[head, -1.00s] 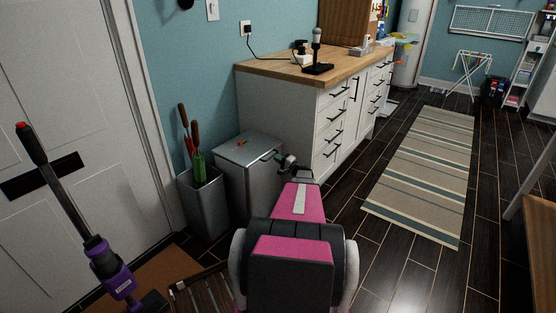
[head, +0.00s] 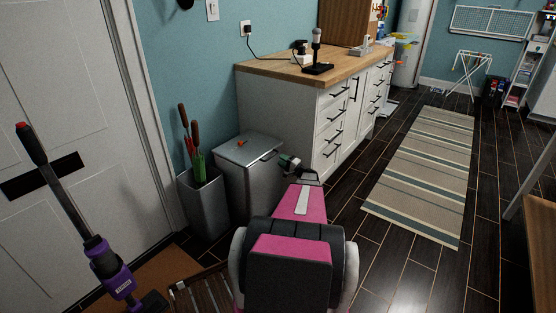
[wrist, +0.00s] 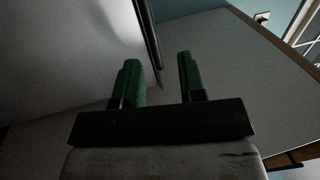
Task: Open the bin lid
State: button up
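The bin (head: 245,185) is a grey metal box against the wall, left of the white cabinet. Its flat lid (head: 240,155) lies closed, with a small orange-red item (head: 242,142) on top. A thin handle (head: 269,155) runs along the lid's right front edge; in the wrist view it looks like a dark bar (wrist: 149,40). My gripper (head: 285,160) is just right of the handle. In the wrist view my green fingers (wrist: 160,70) are apart, with the bar's end appearing in the gap between them. I cannot tell whether they touch it.
A grey open container (head: 205,207) with garden tools stands left of the bin. The white cabinet (head: 275,115) with a wooden top stands close behind and right. A purple stick vacuum (head: 110,270) leans at the left. Dark floor and a striped rug (head: 425,170) are clear at right.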

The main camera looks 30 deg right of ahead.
jog(key=v, duration=1.1)
jog(key=shift+d+r, duration=0.25)
jog(key=shift+d, duration=0.1)
jog(key=shift+s, duration=0.1)
